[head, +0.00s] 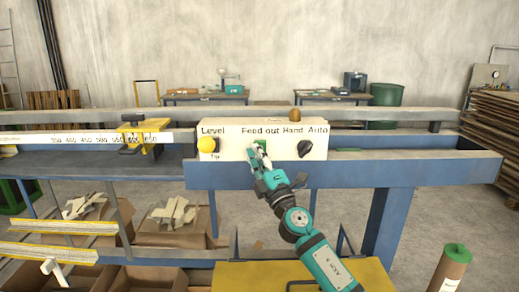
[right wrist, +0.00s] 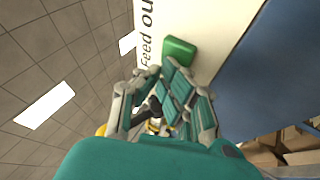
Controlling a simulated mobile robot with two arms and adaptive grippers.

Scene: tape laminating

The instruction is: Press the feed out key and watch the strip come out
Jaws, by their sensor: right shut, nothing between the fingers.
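The cream control panel (head: 275,144) carries the label "Feed out". The green feed out key (right wrist: 180,50) shows in the right wrist view beside that lettering; in the head view it is partly hidden by my right gripper (head: 259,150). The right gripper is shut and empty, and in the right wrist view its fingertips (right wrist: 168,70) are right at the key's edge. I cannot tell whether they touch it. No strip coming out can be made out. My left gripper is not in view.
A yellow level knob (head: 207,145) and a black Hand/Auto switch (head: 304,148) sit on the same panel. A brown knob (head: 296,113) stands on top. The blue machine beam (head: 400,172) runs to the right. A green-topped roll (head: 452,265) stands at lower right.

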